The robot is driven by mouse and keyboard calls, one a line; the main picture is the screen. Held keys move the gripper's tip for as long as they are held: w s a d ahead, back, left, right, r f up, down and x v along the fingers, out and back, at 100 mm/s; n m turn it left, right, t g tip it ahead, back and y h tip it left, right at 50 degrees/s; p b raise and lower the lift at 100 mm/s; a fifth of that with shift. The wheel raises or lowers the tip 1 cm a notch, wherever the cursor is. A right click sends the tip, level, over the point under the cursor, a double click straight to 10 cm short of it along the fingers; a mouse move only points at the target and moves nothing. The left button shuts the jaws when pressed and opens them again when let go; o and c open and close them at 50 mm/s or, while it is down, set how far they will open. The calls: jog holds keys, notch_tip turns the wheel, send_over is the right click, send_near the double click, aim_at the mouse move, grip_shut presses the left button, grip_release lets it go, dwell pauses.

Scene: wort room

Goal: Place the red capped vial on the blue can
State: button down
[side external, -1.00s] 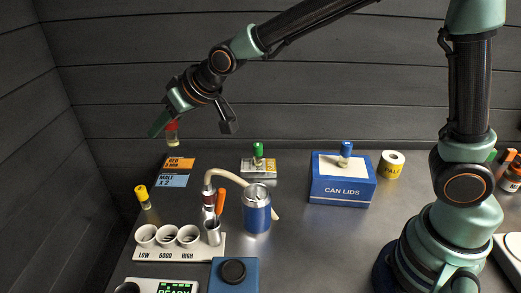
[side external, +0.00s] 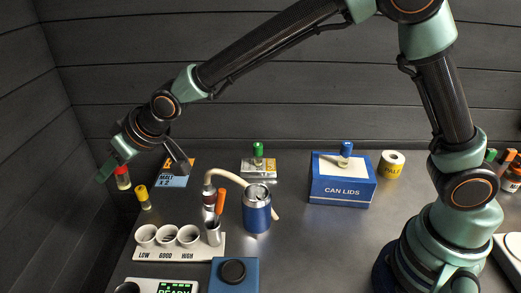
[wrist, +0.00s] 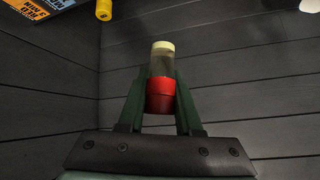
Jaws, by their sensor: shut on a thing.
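The red capped vial (side external: 123,179) is held in my gripper (side external: 118,172) at the left of the side external view, apart from the blue can. In the wrist view the red cap of the vial (wrist: 160,96) sits between the two green fingers of my gripper (wrist: 160,88), which are shut on it. The clear body and pale end point away from the gripper. The blue can (side external: 257,213) stands upright on the table near the middle, well to the right of the vial. Its silvery top is bare. The can is not in the wrist view.
A yellow capped vial (side external: 143,196) stands close to the held vial. A white rack (side external: 155,254) with cups and a metal cup holding an orange-handled tool is left of the can. A curved hose (side external: 232,178) passes behind it. A can lids box (side external: 342,190) stands at right.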

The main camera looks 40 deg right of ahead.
aim_at(140, 230)
notch_tip(140, 230, down, 16)
jog(key=shift+f, duration=0.25)
jog(key=shift+f, duration=0.15)
dwell(0.3)
jog(key=c, duration=0.6)
grip_release()
jog(key=w+r+v, duration=0.1)
jog(key=v, duration=1.1)
jog(key=s+d+r+m+h, duration=0.1)
jog(key=d+r, duration=0.3)
jog(key=d, duration=0.4)
jog(key=s+d+r+m+h, duration=0.1)
jog(key=s+d+r, duration=0.3)
jog(key=d, duration=0.3)
jog(key=s+d+r+m+h, duration=0.1)
jog(key=d+r, duration=0.3)
jog(key=d, duration=0.4)
jog(key=shift+s+d+r+g+h, duration=0.2)
jog(key=shift+s+h, duration=0.1)
jog(key=shift+s, duration=0.15)
jog(key=shift+s+d+r+g+h, duration=0.2)
jog(key=shift+s+h, duration=0.1)
jog(key=shift+s, duration=0.15)
jog(key=shift+o, duration=0.5)
jog(key=s+d+m+g+h, duration=0.1)
jog(key=s+d, duration=0.4)
jog(key=s, duration=0.2)
jog(key=shift+r+m, duration=0.3)
jog(key=shift+r, duration=0.1)
